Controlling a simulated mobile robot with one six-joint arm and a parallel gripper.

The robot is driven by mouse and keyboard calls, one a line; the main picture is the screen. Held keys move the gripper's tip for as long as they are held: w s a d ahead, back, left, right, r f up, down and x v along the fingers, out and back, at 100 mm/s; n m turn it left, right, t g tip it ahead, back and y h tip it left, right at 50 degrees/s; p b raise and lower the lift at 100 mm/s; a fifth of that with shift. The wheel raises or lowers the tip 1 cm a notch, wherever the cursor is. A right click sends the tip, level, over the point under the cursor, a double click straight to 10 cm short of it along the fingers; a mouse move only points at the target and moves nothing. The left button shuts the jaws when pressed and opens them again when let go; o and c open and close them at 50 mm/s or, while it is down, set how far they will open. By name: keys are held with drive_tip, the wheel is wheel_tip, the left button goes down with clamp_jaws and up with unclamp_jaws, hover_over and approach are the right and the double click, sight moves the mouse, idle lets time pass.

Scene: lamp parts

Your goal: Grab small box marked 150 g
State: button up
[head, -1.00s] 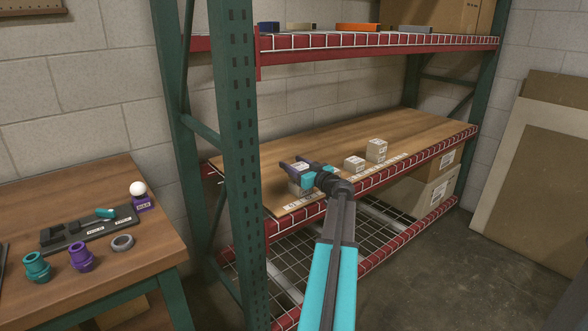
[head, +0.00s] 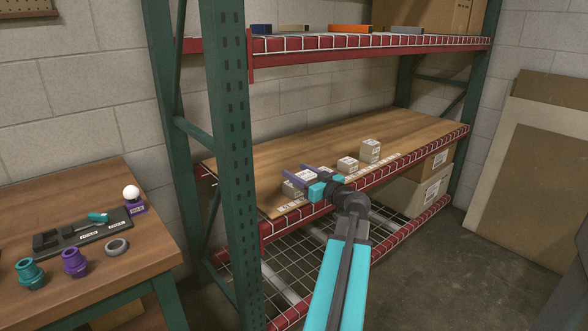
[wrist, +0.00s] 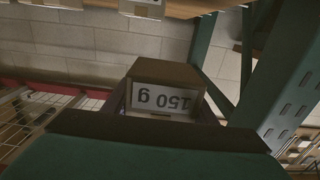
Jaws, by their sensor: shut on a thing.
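The small box marked 150 g (wrist: 166,92) is close in front of the wrist camera, its label upside down in that view. In the head view the box (head: 293,188) shows as a pale block at the near left end of the wooden shelf board. My gripper (head: 299,179) is shut on it, with its purple fingers along the box. The fingers are mostly hidden in the wrist view. I cannot tell whether the box still touches the board.
Other small boxes (head: 347,165) (head: 370,151) stand farther right along the shelf board (head: 420,132). A green upright (head: 228,150) stands left of my gripper. The upper shelf (head: 340,43) is overhead. A workbench (head: 150,240) with lamp parts is at left.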

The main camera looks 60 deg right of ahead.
sight(303, 177)
drive_tip(key=shift+s+a+r, duration=0.15)
drive_tip(key=shift+s+a, duration=0.5)
drive_tip(key=shift+s, duration=0.2)
drive_tip(key=shift+s+a+r, duration=0.1)
drive_tip(key=shift+s+a, duration=0.55)
drive_tip(key=shift+s, duration=0.15)
